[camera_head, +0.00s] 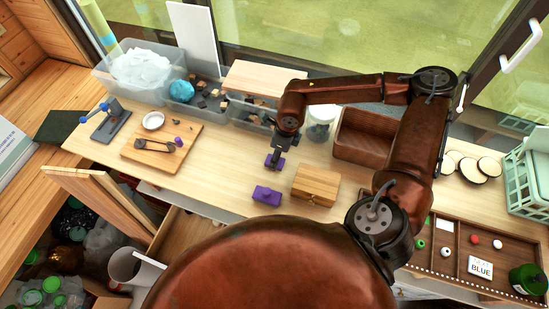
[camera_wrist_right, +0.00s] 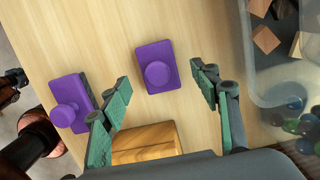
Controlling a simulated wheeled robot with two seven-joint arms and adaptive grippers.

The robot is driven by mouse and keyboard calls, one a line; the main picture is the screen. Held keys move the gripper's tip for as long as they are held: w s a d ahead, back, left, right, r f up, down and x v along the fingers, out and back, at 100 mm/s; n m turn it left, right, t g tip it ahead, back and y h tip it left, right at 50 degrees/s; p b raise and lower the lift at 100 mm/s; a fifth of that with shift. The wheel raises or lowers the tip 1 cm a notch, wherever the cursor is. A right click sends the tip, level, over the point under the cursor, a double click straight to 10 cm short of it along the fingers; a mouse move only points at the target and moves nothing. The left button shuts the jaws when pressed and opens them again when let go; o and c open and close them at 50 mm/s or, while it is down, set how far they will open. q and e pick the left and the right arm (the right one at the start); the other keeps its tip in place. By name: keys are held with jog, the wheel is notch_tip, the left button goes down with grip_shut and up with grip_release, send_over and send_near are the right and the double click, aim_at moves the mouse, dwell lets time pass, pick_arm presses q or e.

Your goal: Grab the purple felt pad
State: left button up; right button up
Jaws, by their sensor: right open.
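Two purple pads with round knobs lie on the wooden table. One purple pad (camera_head: 274,162) is under my right gripper (camera_head: 277,152); in the right wrist view this pad (camera_wrist_right: 157,68) shows between and a little beyond the fingertips. The other purple pad (camera_head: 267,195) lies nearer to me, left of the wooden box; in the wrist view it (camera_wrist_right: 68,104) is outside the left finger, which partly covers it. My right gripper (camera_wrist_right: 161,82) is open with nothing held. I cannot tell its height above the pad. My left gripper is out of view.
A small wooden box (camera_head: 316,186) stands close by on the right. Clear bins (camera_head: 250,112) and a glass jar (camera_head: 321,123) stand behind. A cutting board (camera_head: 160,150) is at left, a brown crate (camera_head: 365,136) at right. Table left of the pads is clear.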

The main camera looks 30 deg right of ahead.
jog(key=shift+w+a+f, duration=0.1)
jog(key=shift+w+f, duration=0.05)
jog(key=shift+f, duration=0.4)
jog(key=shift+w+a+f, duration=0.1)
jog(key=shift+w+f, duration=0.05)
jog(key=shift+f, duration=0.4)
jog(key=shift+s+f, duration=0.1)
jog(key=shift+f, duration=0.2)
jog(key=c, duration=1.2)
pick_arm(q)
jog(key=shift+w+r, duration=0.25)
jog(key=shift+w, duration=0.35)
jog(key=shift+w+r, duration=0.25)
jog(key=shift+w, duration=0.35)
pick_arm(e)
jog(key=shift+c, duration=0.4)
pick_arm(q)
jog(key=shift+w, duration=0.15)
pick_arm(e)
jog(key=shift+r, duration=0.1)
